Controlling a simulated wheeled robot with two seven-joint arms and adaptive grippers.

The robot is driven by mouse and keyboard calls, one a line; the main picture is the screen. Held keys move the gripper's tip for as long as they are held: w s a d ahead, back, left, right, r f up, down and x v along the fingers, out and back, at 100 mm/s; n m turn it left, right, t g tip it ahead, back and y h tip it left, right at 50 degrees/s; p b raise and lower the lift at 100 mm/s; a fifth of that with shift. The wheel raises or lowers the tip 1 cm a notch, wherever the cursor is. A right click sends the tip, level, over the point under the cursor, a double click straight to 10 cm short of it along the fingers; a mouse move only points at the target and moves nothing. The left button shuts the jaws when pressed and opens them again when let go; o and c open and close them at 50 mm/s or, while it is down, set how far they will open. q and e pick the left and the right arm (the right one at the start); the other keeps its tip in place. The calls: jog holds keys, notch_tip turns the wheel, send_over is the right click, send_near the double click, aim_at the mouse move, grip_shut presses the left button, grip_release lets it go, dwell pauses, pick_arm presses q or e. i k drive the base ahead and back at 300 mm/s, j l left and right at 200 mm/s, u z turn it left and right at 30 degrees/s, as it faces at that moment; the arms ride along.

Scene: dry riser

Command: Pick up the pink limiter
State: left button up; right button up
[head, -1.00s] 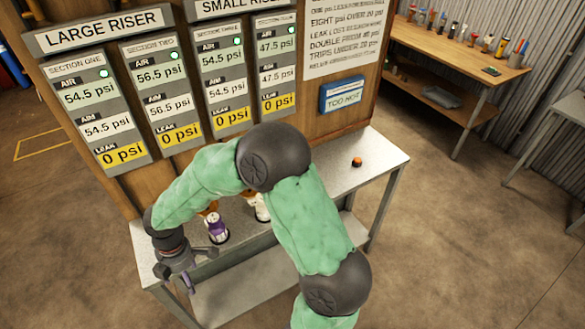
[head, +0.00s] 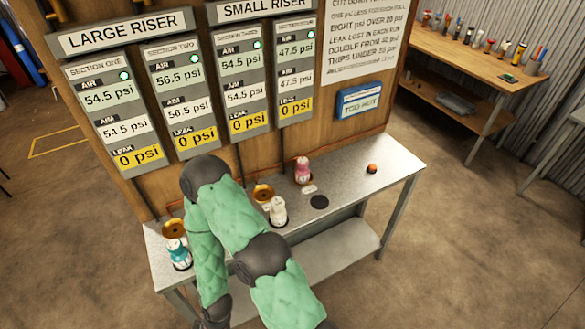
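The pink limiter (head: 302,172) stands upright at the back of the metal bench (head: 345,180), close to the wooden panel, with clear bench to its right. A green-sleeved arm of mine (head: 225,215) comes in from the bottom, bends over the bench and reaches down left of the limiter. Its wrist end is at the bottom edge and its gripper is out of the frame. The other gripper is not in view either. Nothing holds the pink limiter.
A white limiter (head: 278,212) and a teal one (head: 177,255) stand on the bench. Brass fittings (head: 263,194) (head: 175,228) sit behind them. A black disc (head: 320,202) and an orange knob (head: 372,168) are at the right. My arm hides part of the bench.

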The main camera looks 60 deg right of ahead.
aim_at(302, 173)
jog(key=i+z, duration=0.2)
jog(key=z, duration=0.25)
jog(key=i+j+z, duration=0.1)
jog(key=z, duration=0.35)
jog(key=i, duration=0.05)
